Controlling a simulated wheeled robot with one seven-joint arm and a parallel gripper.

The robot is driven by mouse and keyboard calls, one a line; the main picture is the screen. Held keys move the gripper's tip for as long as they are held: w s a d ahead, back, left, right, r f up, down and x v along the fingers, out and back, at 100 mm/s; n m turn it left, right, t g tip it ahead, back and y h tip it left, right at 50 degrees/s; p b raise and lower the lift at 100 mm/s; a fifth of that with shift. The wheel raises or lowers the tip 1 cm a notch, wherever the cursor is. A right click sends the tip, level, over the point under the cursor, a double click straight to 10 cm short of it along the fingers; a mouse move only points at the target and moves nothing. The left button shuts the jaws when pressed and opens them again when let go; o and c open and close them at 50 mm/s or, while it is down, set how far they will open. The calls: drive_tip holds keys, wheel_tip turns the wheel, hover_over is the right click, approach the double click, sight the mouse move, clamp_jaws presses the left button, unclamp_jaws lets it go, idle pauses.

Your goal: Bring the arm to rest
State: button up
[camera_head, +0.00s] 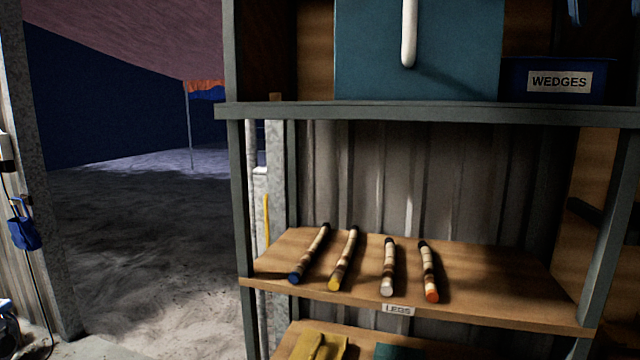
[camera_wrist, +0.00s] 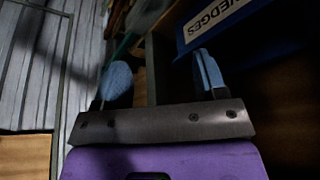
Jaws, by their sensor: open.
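My gripper (camera_wrist: 163,76) shows in the wrist view with its two blue-padded fingers spread wide apart. Nothing is visible between the fingers. The dark blue bin labelled WEDGES (camera_wrist: 212,20) is just beyond the right finger in that view. In the head view, the same bin (camera_head: 557,97) stands on the upper shelf at the right. The rest of my arm is not clearly seen.
A metal-framed shelf (camera_head: 420,113) holds a teal box (camera_head: 455,50) with a white bar before it. The lower wooden shelf (camera_head: 490,270), labelled LEGS, carries several banded rods with coloured ends, such as an orange-tipped rod (camera_head: 428,270). Open sandy ground (camera_head: 150,230) lies left.

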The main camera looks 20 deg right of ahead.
drive_tip(key=w+a+f+n+t+y, duration=0.1)
drive_tip(key=w+a+f+n+t, duration=0.1)
drive_tip(key=a+f+n, duration=0.9)
drive_tip(key=s+a+f+n+y, duration=0.1)
drive_tip(key=a+f, duration=0.3)
drive_tip(key=f, duration=0.4)
drive_tip(key=s+a+f+n+t+y, duration=0.1)
drive_tip(key=s+a+f+n, duration=0.1)
drive_tip(key=f, duration=0.6)
drive_tip(key=s+a+f+n+t+y, duration=0.1)
drive_tip(key=s+a+f, duration=0.3)
drive_tip(key=f, duration=0.4)
drive_tip(key=shift+a, duration=0.9)
